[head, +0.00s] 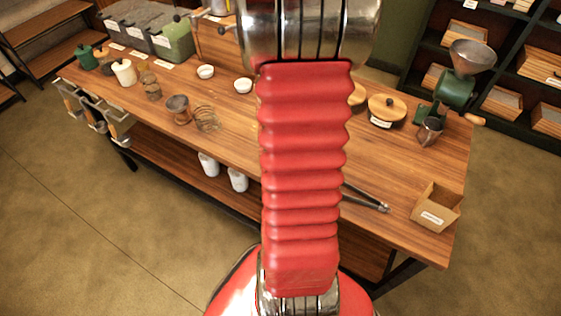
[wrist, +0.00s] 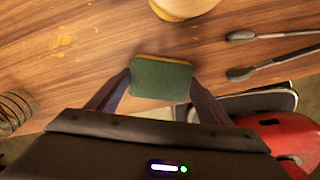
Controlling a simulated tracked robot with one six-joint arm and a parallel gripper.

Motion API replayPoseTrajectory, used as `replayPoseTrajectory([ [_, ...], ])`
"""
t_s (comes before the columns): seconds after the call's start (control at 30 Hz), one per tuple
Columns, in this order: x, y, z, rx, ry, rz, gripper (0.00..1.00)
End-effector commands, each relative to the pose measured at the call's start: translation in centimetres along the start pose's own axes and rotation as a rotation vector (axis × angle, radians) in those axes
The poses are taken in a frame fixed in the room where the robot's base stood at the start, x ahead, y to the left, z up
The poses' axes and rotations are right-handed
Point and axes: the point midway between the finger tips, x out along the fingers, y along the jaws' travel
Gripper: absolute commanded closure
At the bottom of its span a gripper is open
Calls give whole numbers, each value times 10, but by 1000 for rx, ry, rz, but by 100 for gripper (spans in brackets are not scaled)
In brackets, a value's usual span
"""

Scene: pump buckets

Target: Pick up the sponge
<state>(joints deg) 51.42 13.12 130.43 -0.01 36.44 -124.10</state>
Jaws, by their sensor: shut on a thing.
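The sponge (wrist: 160,80) shows in the wrist view, with a dark green face and a thin yellow edge along its top. My gripper (wrist: 160,77) is shut on it, with one dark finger at its left side and one at its right. The sponge is over the wooden table, and I cannot tell whether it touches the top or is held above it. In the head view my red arm covers the middle of the table, and the sponge and my gripper are hidden.
Metal tongs (wrist: 270,52) lie to the right of the sponge. A round wooden-lidded container (head: 387,108), a green grinder (head: 457,88) and a cardboard box (head: 436,208) stand on the table's right part. A wire coil (head: 207,118) and small cups stand left. The table's front right is mostly clear.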

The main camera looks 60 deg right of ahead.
Motion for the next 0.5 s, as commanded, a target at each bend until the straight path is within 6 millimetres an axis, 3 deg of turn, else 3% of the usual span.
replayPoseTrajectory([
  [0.33,-2,0,0,0,0,0,51],
  [0.5,-14,1,1,0,-2,3,51],
])
